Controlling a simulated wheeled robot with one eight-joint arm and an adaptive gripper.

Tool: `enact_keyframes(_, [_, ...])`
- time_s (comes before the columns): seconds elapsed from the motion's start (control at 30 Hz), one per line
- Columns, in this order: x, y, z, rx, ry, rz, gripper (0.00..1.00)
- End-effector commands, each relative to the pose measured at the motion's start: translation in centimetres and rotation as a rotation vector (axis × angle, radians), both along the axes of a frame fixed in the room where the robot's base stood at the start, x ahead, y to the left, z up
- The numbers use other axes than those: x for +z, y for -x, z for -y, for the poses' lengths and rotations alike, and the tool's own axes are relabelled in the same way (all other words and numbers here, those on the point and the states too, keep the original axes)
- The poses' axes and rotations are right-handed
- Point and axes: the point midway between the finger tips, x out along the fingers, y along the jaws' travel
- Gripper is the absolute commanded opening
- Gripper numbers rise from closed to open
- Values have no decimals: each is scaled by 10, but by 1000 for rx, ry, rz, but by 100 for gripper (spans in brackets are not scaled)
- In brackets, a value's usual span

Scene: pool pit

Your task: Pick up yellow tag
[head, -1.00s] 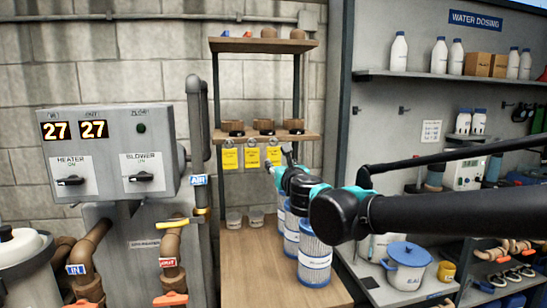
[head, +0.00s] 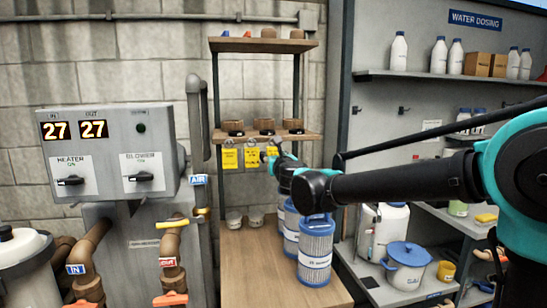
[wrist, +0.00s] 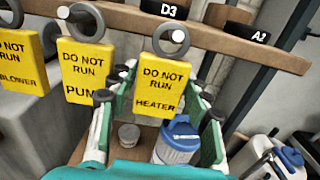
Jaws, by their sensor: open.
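Several yellow tags hang by grey rings from the edge of a wooden shelf. In the wrist view they read "DO NOT RUN HEATER" (wrist: 162,88), "DO NOT RUN PUMP" (wrist: 84,66) and "DO NOT RUN BLOWER" (wrist: 18,62). In the head view the left tag (head: 230,159) and middle tag (head: 251,158) show clearly; the right one is partly hidden by my gripper (head: 269,158). In the wrist view my gripper (wrist: 160,92) is open, with one green-and-white finger on each side of the HEATER tag. I cannot tell whether they touch it.
The wooden shelf (head: 290,136) above holds dark-ringed items marked D3 and A2. Below stand blue-lidded filter canisters (head: 315,250) and small cups (head: 234,219) on a wooden bench. A grey control box (head: 108,150) is left; a grey partition and shelving are right.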

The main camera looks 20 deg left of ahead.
Motion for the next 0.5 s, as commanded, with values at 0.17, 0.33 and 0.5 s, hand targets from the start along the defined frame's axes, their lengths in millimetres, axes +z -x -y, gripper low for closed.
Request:
enact_keyframes(0.17, [0,0,0,0,0,0,48])
enact_keyframes(0.33, [0,0,0,0,0,0,32])
enact_keyframes(0.5, [0,0,0,0,0,0,17])
